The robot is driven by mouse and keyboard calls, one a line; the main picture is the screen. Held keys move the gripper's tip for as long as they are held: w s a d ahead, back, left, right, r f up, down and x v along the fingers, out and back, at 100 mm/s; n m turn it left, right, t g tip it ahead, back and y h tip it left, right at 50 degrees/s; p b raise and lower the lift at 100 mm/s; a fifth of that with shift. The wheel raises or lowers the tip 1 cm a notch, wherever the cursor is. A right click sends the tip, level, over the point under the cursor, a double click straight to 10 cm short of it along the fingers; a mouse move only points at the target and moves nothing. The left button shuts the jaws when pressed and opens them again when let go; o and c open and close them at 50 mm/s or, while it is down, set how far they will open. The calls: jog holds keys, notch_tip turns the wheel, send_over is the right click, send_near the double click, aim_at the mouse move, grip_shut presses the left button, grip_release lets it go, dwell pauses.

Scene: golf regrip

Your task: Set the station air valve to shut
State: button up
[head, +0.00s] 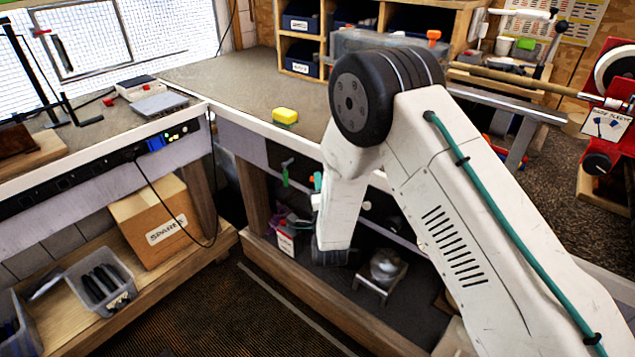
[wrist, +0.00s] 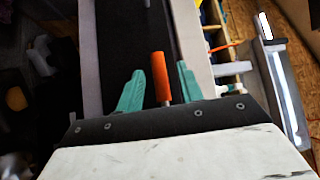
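My gripper (wrist: 160,70) shows in the wrist view as two teal fingers, open and apart. An orange lever-like handle (wrist: 160,80) stands between the fingers, with a visible gap on each side. It looks like the air valve's handle, but the valve body is hidden. In the head view my arm's links hide most of the gripper. Small teal and orange patches (head: 316,181) show at the left edge of my arm, in front of the bench's front face; I cannot tell which part they are. No valve marking is readable.
A green hook-shaped item (head: 285,173) hangs under the bench's edge. A small metal stand (head: 381,277) is on the lower shelf. A cardboard box (head: 155,222) stands on the left shelf. A red machine (head: 610,130) is at right.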

jog(key=shift+w+a+r, duration=0.15)
jog(key=shift+w, duration=0.85)
grip_shut()
